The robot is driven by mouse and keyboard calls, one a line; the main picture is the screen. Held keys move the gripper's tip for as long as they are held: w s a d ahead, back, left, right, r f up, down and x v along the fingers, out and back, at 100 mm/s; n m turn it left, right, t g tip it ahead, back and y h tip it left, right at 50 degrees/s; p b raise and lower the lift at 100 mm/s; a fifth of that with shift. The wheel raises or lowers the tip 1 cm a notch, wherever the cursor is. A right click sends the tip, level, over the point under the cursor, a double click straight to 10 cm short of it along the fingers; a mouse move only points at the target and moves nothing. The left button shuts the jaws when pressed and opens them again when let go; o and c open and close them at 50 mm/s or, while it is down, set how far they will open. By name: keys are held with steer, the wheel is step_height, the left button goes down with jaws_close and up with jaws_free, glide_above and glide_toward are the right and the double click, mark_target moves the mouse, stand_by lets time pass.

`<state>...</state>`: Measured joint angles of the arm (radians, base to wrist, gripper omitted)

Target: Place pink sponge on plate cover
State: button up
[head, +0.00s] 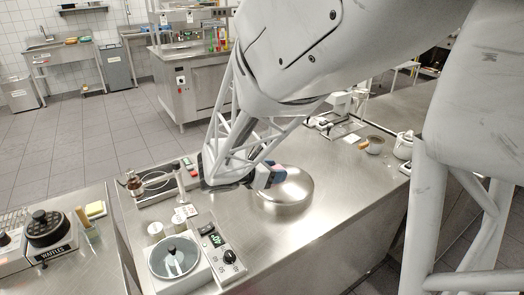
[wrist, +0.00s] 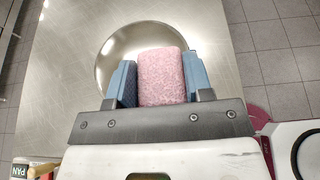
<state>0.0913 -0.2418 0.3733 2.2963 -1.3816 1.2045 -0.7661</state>
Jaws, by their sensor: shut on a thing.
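My gripper (wrist: 161,82) is shut on the pink sponge (wrist: 161,75), which sits between its two blue-grey fingers in the wrist view. The plate cover (head: 290,192) is a shiny round metal dome on the steel counter. In the wrist view the plate cover (wrist: 113,50) lies behind and below the sponge, partly hidden by it. I cannot tell whether the sponge touches the dome.
The steel counter (head: 318,222) is clear right of and in front of the dome. A scale (head: 180,262) with a round bowl stands at the front left, with small containers behind it. A hot plate (head: 155,184) stands at the left.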

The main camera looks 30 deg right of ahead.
steer(key=s+a+f, duration=0.1)
steer(key=s+f, duration=0.1)
steer(key=s, duration=0.9)
steer(key=shift+a+f, duration=0.15)
steer(key=shift+a, duration=0.25)
glide_above(281, 189)
steer(key=shift+s+a+f, duration=0.1)
steer(key=shift+s+f, duration=0.3)
steer(key=shift+f, duration=0.25)
steer(key=shift+w, duration=0.1)
steer(key=shift+w, duration=0.2)
steer(key=shift+w+d+f, duration=0.1)
steer(key=shift+d+f, duration=0.1)
steer(key=shift+f, duration=1.65)
steer(key=shift+f, duration=0.1)
steer(key=o, duration=0.9)
